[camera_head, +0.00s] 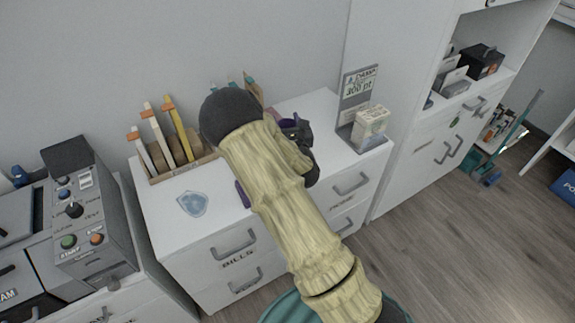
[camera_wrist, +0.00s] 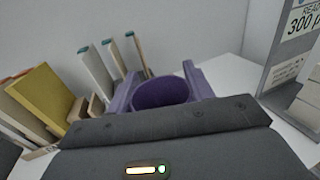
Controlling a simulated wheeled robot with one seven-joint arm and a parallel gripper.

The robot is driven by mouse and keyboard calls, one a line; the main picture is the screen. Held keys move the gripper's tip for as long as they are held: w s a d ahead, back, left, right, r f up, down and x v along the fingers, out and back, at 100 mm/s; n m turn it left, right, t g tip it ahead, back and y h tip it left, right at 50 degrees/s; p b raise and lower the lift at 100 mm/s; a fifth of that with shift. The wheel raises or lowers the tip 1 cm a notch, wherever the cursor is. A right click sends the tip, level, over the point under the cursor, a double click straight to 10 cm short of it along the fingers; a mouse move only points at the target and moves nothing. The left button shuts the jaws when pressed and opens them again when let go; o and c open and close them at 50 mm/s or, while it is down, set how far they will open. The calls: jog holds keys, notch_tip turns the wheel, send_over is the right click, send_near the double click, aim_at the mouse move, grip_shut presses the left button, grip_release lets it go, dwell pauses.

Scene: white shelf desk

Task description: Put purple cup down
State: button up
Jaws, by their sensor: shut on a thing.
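The purple cup (camera_wrist: 160,93) shows in the wrist view just beyond the dark gripper body, its round opening facing the camera. My gripper (camera_wrist: 162,82) is shut on it, with a purplish upright piece on each side of the cup. In the head view my gripper (camera_head: 298,132) is over the white cabinet top (camera_head: 222,184), near its back right part. Only a little purple shows there; my arm hides most of the cup. I cannot tell whether the cup's base touches the cabinet top.
A wooden rack (camera_head: 184,167) with several upright boards stands left of my arm. A grey sign stand (camera_head: 350,112) with a small box (camera_head: 370,122) stands at the right. A blue shield emblem (camera_head: 192,204) is on the cabinet top at the front left. A control panel (camera_head: 85,210) is further left.

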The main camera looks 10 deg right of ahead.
jog(key=shift+s, duration=0.25)
jog(key=shift+s+a+f, duration=0.15)
jog(key=shift+a+f, duration=0.05)
notch_tip(320, 180, down, 6)
jog(key=shift+r, duration=0.15)
jog(key=shift+f, duration=1.85)
jog(key=shift+f, duration=0.15)
jog(key=o, duration=1)
jog(key=shift+o, duration=0.3)
